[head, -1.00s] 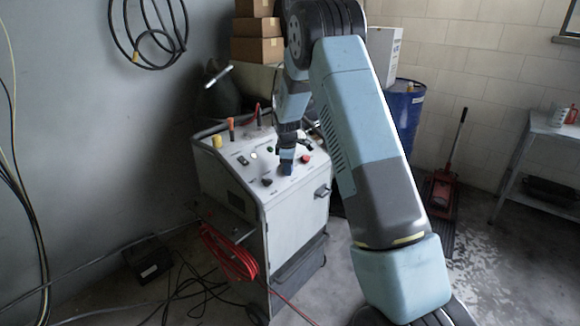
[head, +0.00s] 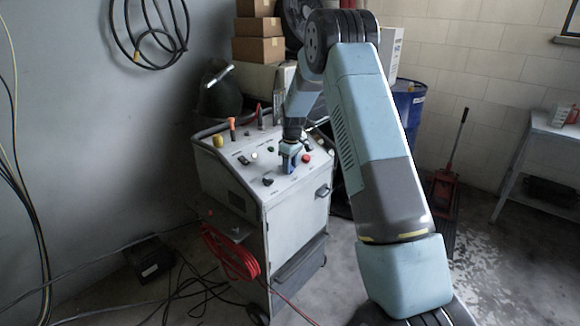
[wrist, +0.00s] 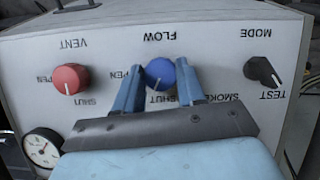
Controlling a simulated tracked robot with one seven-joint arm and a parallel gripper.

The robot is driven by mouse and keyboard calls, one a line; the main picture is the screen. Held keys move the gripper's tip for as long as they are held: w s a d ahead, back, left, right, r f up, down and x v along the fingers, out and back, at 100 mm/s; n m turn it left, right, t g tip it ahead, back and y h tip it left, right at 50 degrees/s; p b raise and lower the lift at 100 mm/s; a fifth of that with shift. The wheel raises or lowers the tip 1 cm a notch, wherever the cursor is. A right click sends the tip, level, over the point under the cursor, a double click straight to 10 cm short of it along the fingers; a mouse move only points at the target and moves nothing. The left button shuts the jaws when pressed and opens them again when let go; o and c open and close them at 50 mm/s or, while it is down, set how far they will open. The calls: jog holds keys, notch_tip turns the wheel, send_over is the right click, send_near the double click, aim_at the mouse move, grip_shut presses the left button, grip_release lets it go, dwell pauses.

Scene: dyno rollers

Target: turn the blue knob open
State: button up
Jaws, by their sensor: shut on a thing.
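The blue knob (wrist: 160,72), marked FLOW, sits on the pale panel (wrist: 215,45) of the cart; the wrist view shows the lettering upside down. My gripper (wrist: 160,69) has one blue finger on each side of the knob and is shut on it. A white mark on the knob's lower rim in the wrist view points toward the partly hidden SHUT label; the OPEN label is at the left, partly covered by a finger. In the head view my gripper (head: 289,160) reaches down to the panel, and the knob is hard to tell from the blue fingers.
A red VENT knob (wrist: 70,79) and a black MODE knob (wrist: 262,72) flank the blue knob. A gauge (wrist: 42,147) is nearby. Red cable (head: 230,252) hangs on the cart's side. A blue drum (head: 408,108) stands behind my arm.

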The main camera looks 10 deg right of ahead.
jog(key=m, duration=0.2)
jog(key=m+y, duration=0.1)
jog(key=m, duration=0.1)
jog(key=m+y, duration=0.1)
jog(key=m, duration=0.1)
jog(key=shift+w+d+r+g, duration=0.1)
jog(key=shift+w+d+g, duration=0.15)
jog(key=shift+d+g, duration=0.15)
jog(key=m+y, duration=0.1)
jog(key=m, duration=0.1)
jog(key=m+y, duration=0.1)
jog(key=m, duration=0.2)
jog(key=shift+y, duration=0.4)
jog(key=shift+m, duration=0.3)
jog(key=o, duration=1)
jog(key=shift+s, duration=0.15)
jog(key=shift+o, duration=0.2)
jog(key=v, duration=1.3)
jog(key=shift+d, duration=0.25)
jog(key=shift+s+r, duration=0.1)
